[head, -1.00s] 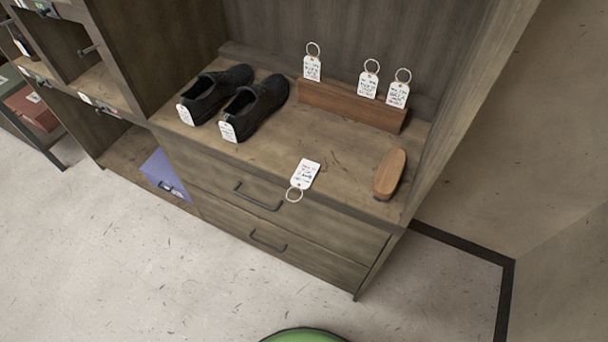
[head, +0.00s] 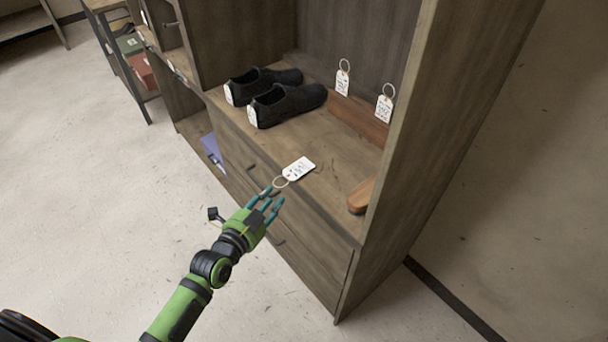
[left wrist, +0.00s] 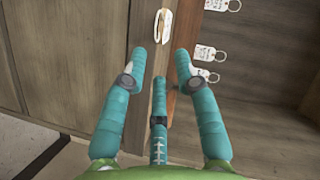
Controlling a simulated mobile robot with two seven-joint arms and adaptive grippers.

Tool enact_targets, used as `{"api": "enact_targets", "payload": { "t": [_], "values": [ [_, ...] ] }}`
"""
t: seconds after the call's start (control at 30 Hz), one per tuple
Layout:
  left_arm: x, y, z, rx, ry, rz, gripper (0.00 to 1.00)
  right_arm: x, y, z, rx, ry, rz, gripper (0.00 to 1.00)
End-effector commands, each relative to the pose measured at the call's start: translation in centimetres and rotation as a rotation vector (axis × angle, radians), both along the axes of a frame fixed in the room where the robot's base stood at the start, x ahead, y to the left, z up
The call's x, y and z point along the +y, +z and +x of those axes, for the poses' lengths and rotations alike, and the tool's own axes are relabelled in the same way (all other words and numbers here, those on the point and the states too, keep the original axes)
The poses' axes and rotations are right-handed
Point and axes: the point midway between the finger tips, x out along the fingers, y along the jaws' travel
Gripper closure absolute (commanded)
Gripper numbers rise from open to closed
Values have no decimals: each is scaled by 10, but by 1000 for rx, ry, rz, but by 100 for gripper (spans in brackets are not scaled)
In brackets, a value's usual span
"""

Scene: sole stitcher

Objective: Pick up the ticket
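The ticket (head: 299,168) is a white tag with print and a ring. It lies at the front edge of the shelf, with its ring toward the edge. My left gripper (head: 271,198), green with teal fingers, is just in front of the shelf edge, close to the ring. In the left wrist view my left gripper (left wrist: 162,62) has its fingers spread with nothing between them. A small pale item (left wrist: 162,26) beyond the fingertips may be the ticket, but I cannot tell for sure. My right gripper is not in view.
Black shoes (head: 283,103) with tags stand on the shelf (head: 312,137). A wooden block (head: 358,121) at the back bears ringed tags (head: 383,108). A brush (head: 361,196) lies at right beside the cabinet's side panel (head: 400,160). Drawers are below; the floor in front is clear.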

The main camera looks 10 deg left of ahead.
Motion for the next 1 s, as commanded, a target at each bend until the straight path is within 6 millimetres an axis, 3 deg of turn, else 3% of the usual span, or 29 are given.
{"api": "enact_targets", "payload": {
  "t": [0.2,0.4,0.7,0.8,1.0],
  "values": [
    [-12,-4,25,1,0,-5,70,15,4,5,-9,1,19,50],
    [-21,-12,50,2,1,-3,70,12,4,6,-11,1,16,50],
    [-22,-13,55,4,1,-2,70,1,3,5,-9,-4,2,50],
    [-22,-13,55,4,1,-2,100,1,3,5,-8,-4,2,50],
    [-22,-13,55,4,1,-2,100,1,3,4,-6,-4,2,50]
  ]
}}
